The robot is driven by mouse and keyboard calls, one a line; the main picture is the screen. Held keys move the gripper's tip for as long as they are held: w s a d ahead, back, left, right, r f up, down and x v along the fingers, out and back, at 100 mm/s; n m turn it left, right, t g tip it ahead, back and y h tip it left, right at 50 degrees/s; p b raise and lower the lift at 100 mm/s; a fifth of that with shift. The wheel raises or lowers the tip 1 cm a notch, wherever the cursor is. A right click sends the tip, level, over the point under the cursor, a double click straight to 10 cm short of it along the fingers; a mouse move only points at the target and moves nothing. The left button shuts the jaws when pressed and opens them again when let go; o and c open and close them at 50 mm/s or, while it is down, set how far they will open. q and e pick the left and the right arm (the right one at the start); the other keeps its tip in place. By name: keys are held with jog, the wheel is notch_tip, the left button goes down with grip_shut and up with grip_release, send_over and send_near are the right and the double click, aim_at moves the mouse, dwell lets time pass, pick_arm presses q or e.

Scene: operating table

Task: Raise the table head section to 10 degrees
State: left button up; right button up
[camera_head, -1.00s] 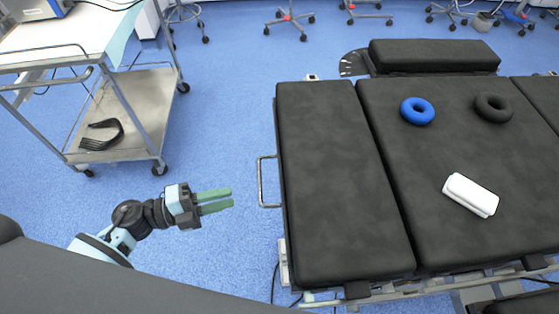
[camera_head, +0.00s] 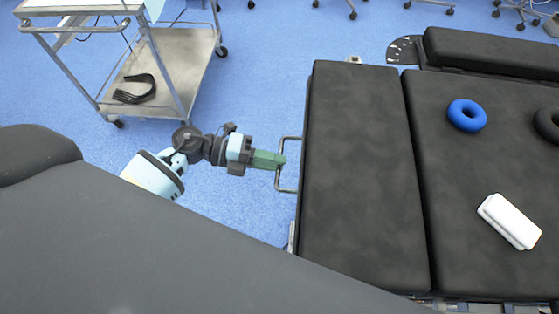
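The table head section (camera_head: 362,170) is a black padded panel at the left end of the operating table. It looks about level with the pad beside it. A metal loop handle (camera_head: 278,183) sticks out from its left edge. My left gripper (camera_head: 278,160) is at this handle, its green fingers pointing right and crossing the outer bar. The fingers overlap each other from this view, so I cannot tell whether they are closed on the bar. A curved dark plate with white scale marks (camera_head: 402,50) shows at the table's far side. My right gripper is not in view.
A blue ring (camera_head: 467,115), a black ring (camera_head: 546,124) and a white block (camera_head: 510,221) lie on the middle pad (camera_head: 455,180). A metal trolley (camera_head: 180,65) with a dark curved item (camera_head: 135,90) on its lower shelf stands at upper left. Blue floor (camera_head: 270,60) is clear between.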

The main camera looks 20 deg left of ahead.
pick_arm(q)
jog(key=shift+x, duration=0.85)
jog(key=shift+c, duration=0.3)
grip_shut()
jog(key=shift+r, duration=0.1)
